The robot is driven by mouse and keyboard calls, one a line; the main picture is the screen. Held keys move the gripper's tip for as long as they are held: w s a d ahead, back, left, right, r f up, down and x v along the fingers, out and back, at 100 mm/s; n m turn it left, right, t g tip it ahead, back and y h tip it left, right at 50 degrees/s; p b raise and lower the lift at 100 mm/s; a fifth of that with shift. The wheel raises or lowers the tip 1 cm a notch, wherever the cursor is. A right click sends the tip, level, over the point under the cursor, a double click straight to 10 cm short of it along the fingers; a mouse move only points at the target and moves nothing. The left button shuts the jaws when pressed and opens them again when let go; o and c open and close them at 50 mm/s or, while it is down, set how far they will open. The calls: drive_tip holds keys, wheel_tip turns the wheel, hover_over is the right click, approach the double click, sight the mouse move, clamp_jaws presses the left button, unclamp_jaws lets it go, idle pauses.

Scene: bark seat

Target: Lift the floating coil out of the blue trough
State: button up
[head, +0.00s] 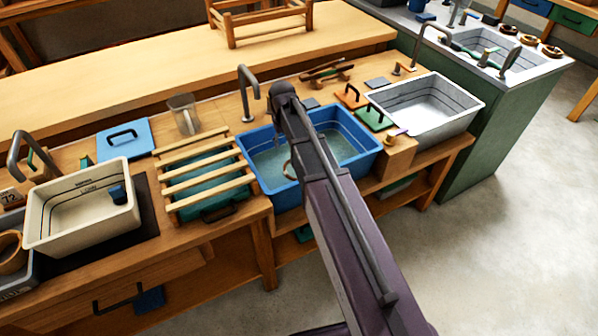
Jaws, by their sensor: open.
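The blue trough (262,198) is set in the wooden bench at the middle of the head view, with water in it. The end of my arm that shows is above the trough's back edge. I cannot make out my gripper or its fingers; they seem hidden behind the arm.
A grey tap (247,92) stands behind the trough. A slatted wooden rack (205,172) is close on its left. A wooden block (397,156) and a white basin (428,106) are on its right. A cream basin (82,208) stands far left.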

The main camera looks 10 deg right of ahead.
drive_tip(key=b, duration=0.9)
hover_over(284, 170)
drive_tip(key=f, duration=0.8)
drive_tip(key=shift+s+d+f, duration=0.1)
drive_tip(key=shift+d+f, duration=0.15)
drive_tip(key=shift+d, duration=0.05)
drive_tip(key=shift+f, duration=0.15)
drive_tip(key=shift+a+f+b, duration=0.15)
drive_tip(key=shift+f+b, duration=1.05)
drive_tip(key=shift+f, duration=0.05)
drive_tip(key=shift+a+f+b, duration=0.1)
drive_tip(key=shift+f+b, duration=1.1)
drive_tip(key=shift+f, duration=0.05)
clamp_jaws()
